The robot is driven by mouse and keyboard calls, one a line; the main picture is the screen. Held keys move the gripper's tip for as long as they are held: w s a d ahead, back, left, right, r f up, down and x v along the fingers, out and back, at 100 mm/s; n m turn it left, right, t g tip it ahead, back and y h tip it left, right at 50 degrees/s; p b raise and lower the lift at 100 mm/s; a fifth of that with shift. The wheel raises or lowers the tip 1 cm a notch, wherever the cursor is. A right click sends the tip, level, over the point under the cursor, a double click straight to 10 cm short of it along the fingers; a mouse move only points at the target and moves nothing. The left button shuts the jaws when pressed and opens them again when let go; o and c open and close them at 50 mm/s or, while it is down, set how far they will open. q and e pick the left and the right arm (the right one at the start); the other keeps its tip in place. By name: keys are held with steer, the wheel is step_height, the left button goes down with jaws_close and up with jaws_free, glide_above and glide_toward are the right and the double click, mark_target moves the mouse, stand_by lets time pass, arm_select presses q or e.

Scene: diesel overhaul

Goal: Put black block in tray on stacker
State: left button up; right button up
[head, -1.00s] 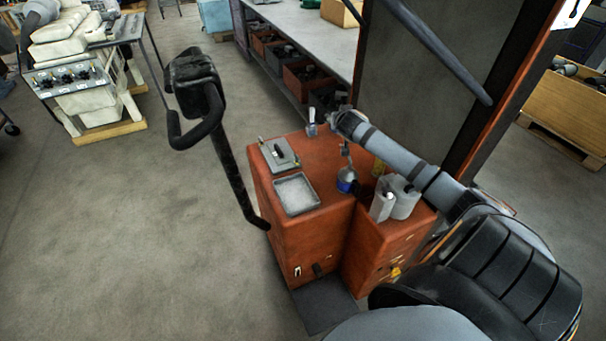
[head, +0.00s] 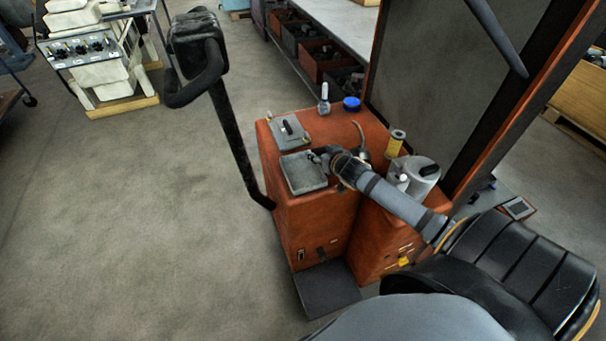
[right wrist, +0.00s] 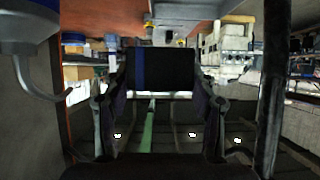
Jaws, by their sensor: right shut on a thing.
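My right gripper (head: 320,157) is at the right rim of the shallow grey tray (head: 292,180) on the orange stacker (head: 315,215). In the right wrist view the fingers (right wrist: 158,100) are shut on the black block (right wrist: 170,72), which has a blue stripe on its left part. The block is hard to make out in the head view. Whether it touches the tray cannot be told. The tray's inside looks bare where it shows; its right edge is partly covered by the gripper. My left gripper is not in view.
Behind the tray lies a grey plate (head: 281,132) with a black part. The black tiller (head: 228,125) rises at left.

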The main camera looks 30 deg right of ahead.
glide_above(303, 173)
steer(key=f, duration=0.5)
steer(key=shift+s+d+f, duration=0.1)
steer(key=shift+s+f, duration=0.1)
steer(key=shift+s, duration=0.15)
steer(key=shift+w+a+f, duration=0.2)
steer(key=shift+w+f, duration=0.15)
steer(key=shift+f, duration=1.75)
steer(key=shift+f, duration=0.2)
steer(key=o, duration=1.2)
steer(key=shift+r, duration=0.1)
